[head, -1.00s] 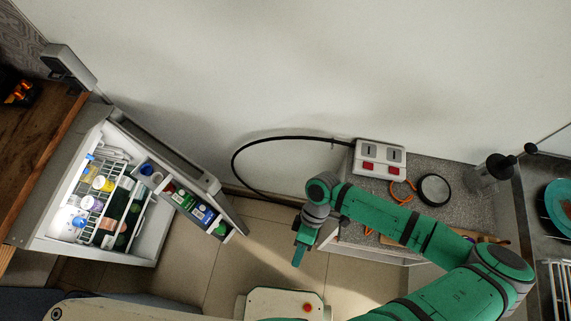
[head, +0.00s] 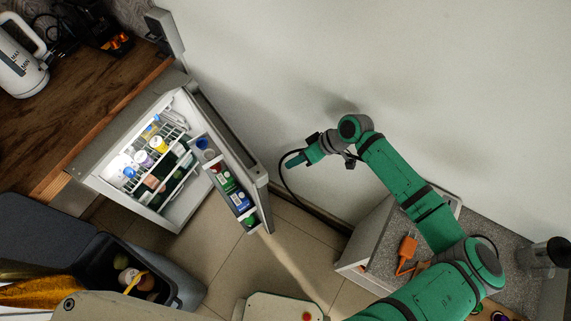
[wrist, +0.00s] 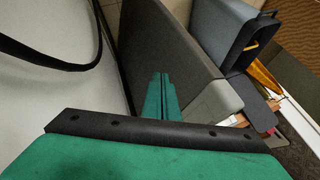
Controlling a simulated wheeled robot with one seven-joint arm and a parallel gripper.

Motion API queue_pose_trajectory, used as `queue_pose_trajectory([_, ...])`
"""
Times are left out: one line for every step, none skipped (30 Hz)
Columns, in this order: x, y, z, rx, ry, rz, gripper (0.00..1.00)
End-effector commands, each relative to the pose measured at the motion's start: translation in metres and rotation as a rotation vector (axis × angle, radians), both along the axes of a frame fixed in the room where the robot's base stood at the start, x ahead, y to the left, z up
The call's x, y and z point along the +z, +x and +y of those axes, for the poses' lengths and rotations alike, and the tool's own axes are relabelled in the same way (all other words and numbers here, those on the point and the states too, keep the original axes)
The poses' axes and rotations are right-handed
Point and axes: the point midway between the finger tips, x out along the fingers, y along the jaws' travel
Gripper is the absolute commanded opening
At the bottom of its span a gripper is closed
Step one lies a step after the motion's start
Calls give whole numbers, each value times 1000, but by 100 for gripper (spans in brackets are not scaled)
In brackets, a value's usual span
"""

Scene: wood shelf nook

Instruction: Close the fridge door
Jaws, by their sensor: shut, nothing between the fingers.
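The fridge (head: 88,178) stands at the left under the wooden counter, its lit inside showing racks and several items. Its door (head: 262,190) is open and stands out near the wall, with bottles and cartons on its inner shelves. In the wrist view the grey outer face of the door (wrist: 165,40) fills the middle. My gripper (head: 286,163) is to the right of the door, between it and the wall, with a gap in the head view. In the wrist view its green fingers (wrist: 160,82) are together and empty, pointing along the door's outer face.
A black cable (wrist: 45,60) hangs by the white wall. An open grey bin (head: 165,275) stands in front of the fridge at lower left. Tiled floor (head: 225,265) lies clear before the door.

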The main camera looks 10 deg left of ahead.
Motion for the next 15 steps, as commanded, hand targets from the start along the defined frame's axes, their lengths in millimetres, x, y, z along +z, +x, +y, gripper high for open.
queue_pose_trajectory([-7,-2,6,1,0,2,0])
queue_pose_trajectory([-12,-2,9,2,0,2,0])
queue_pose_trajectory([-18,-3,12,1,0,3,0])
queue_pose_trajectory([-22,-3,16,0,0,3,0])
queue_pose_trajectory([-27,-4,19,0,0,3,0])
queue_pose_trajectory([-33,-5,23,1,0,3,0])
queue_pose_trajectory([-38,-5,27,0,0,2,0])
queue_pose_trajectory([-42,-6,30,0,0,2,0])
queue_pose_trajectory([-48,-7,34,1,0,3,0])
queue_pose_trajectory([-53,-7,38,1,0,3,0])
queue_pose_trajectory([-57,-7,41,1,0,3,0])
queue_pose_trajectory([-63,-9,45,1,-2,3,0])
queue_pose_trajectory([-66,-9,48,2,-2,2,0])
queue_pose_trajectory([-64,-14,51,2,-1,0,0])
queue_pose_trajectory([-63,-19,55,4,-2,0,0])
